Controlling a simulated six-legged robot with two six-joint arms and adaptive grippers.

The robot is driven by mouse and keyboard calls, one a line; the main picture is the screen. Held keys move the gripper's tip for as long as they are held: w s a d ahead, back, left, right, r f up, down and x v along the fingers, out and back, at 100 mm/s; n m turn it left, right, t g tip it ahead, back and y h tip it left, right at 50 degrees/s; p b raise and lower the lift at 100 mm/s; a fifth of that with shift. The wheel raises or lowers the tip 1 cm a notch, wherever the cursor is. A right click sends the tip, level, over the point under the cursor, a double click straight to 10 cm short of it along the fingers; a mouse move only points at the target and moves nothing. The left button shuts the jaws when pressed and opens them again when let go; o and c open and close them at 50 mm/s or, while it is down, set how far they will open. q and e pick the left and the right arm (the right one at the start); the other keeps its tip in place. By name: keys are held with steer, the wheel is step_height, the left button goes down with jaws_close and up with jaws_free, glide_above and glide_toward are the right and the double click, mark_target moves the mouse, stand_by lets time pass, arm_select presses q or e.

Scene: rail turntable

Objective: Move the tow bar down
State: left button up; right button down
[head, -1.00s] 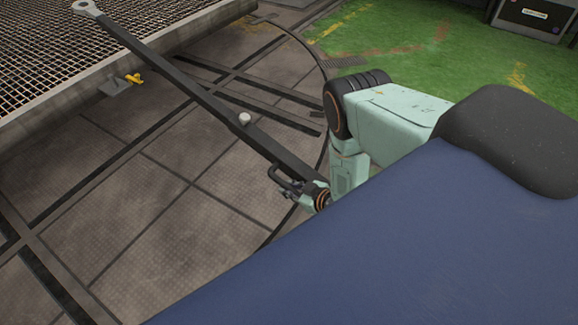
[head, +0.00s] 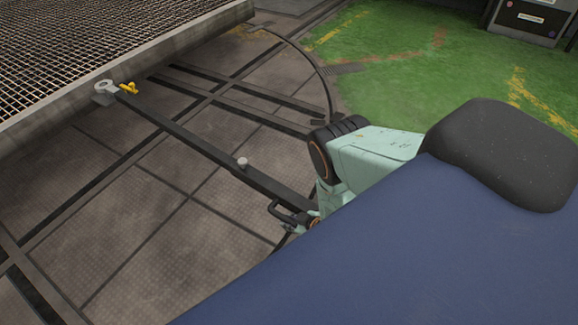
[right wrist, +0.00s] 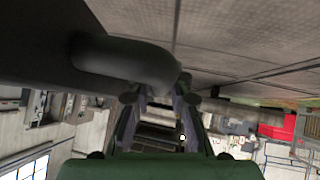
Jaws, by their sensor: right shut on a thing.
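The tow bar (head: 200,143) is a long dark bar running from upper left to lower right in the head view. Its pale ring end (head: 107,87) overlaps a small plate (head: 101,100) on the platform edge, beside a yellow pin (head: 128,88). I cannot tell whether ring and plate touch. A pale knob (head: 242,162) stands on the bar. My right gripper (head: 291,228) is at the near end, shut on the bar's dark loop handle (head: 275,209). The handle (right wrist: 125,60) also shows at the fingers in the right wrist view. My left gripper is out of view.
A mesh-topped platform (head: 150,50) fills the upper left. Dark rails (head: 235,115) cross the metal turntable floor (head: 160,240). Green floor (head: 400,70) and a dark cabinet (head: 528,22) lie at upper right.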

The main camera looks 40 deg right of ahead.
steer(key=shift+f, duration=0.75)
steer(key=c, duration=1.2)
jaws_free()
steer(key=v, duration=1.2)
steer(key=shift+a, duration=0.1)
